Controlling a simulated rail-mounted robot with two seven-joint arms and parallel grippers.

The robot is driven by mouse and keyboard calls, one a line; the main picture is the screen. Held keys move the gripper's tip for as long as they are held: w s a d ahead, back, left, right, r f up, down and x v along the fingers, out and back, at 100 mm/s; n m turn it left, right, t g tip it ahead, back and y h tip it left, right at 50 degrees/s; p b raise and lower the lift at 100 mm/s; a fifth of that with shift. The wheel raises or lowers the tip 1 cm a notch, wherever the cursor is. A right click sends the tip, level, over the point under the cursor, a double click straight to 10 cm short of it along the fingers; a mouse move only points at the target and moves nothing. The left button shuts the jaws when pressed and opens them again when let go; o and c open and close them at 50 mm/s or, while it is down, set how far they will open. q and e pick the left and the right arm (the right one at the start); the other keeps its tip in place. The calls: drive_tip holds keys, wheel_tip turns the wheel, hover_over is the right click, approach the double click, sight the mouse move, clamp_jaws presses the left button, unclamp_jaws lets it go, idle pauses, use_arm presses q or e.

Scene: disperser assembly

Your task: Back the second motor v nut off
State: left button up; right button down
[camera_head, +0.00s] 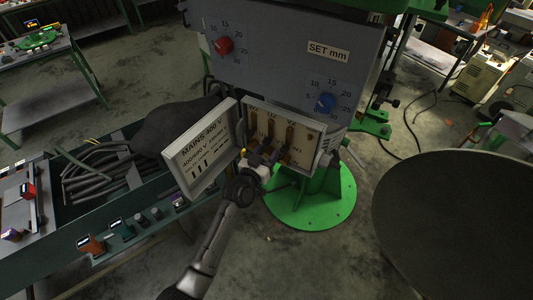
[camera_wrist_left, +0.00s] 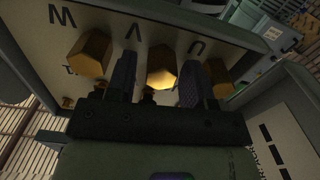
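The open terminal box (camera_head: 318,141) is on the grey machine housing, with vertical brass parts inside and labels including W1. In the left wrist view the terminal board (camera_wrist_left: 35,22) appears upside down with large W, V and U marks. Three brass hex nuts show there: one on the left (camera_wrist_left: 90,52), the middle one (camera_wrist_left: 162,66) near the V, and one on the right (camera_wrist_left: 221,80), partly hidden. My left gripper (camera_head: 258,160) is at the box's lower part. In the wrist view its fingers (camera_wrist_left: 158,80) stand apart on either side of the middle nut, with a visible gap on the left.
The box's open lid (camera_head: 199,149), marked MAINS 400 V, stands out just left of my left gripper. A red knob (camera_head: 224,45) and a blue knob (camera_head: 325,102) sit above the box. A green bench (camera_head: 75,250) with cables is at left; a round green base (camera_head: 325,205) is below.

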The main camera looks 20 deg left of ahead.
use_arm(q)
drive_tip(key=c, duration=0.8)
